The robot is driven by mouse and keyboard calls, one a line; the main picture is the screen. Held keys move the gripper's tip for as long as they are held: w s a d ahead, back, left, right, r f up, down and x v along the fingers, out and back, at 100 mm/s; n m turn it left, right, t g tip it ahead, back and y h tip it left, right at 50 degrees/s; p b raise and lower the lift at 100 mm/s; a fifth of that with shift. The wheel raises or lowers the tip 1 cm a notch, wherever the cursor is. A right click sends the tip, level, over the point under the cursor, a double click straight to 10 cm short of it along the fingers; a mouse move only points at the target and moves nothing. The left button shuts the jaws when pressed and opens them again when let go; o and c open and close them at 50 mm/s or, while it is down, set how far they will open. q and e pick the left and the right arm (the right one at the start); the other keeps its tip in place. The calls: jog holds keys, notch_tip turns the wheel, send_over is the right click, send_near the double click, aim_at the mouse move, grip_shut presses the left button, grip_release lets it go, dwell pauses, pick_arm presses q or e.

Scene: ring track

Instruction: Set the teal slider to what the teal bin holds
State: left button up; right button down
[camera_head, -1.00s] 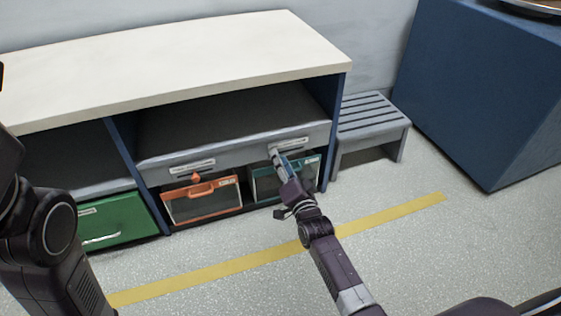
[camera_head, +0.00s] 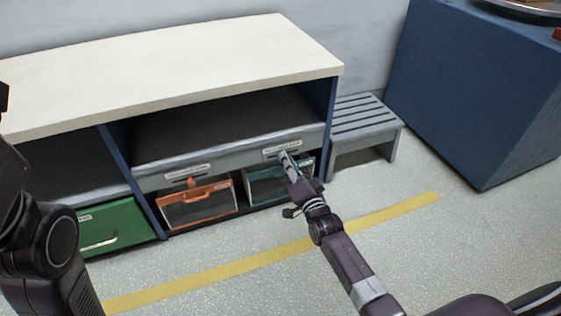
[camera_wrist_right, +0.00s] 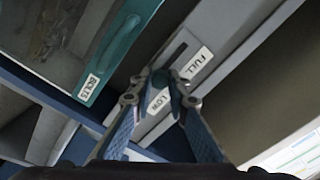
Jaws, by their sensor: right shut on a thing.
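The teal slider knob (camera_wrist_right: 161,80) sits in a slot on the grey rail, between labels reading LOW (camera_wrist_right: 158,102) and FULL (camera_wrist_right: 198,62). My right gripper (camera_head: 287,157) is at this slot, and in the right wrist view its fingers (camera_wrist_right: 163,83) are shut on the knob. The teal bin (camera_head: 262,190) stands below the rail, partly behind my right arm. In the wrist view its teal frame (camera_wrist_right: 118,45) carries a BOLTS label. Blurred brownish contents show through its window (camera_wrist_right: 50,28); their level is hard to tell. My left gripper is out of view.
An orange bin (camera_head: 199,207) with an orange slider knob (camera_head: 192,181) above it is left of the teal one. A green bin (camera_head: 112,226) is further left. A grey step stool (camera_head: 366,125) and a blue block (camera_head: 480,100) stand right. Floor in front is clear.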

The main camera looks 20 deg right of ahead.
jog(key=c, duration=1.8)
grip_release()
jog(key=shift+c, duration=0.2)
jog(key=s, duration=1.2)
jog(key=shift+d, duration=0.2)
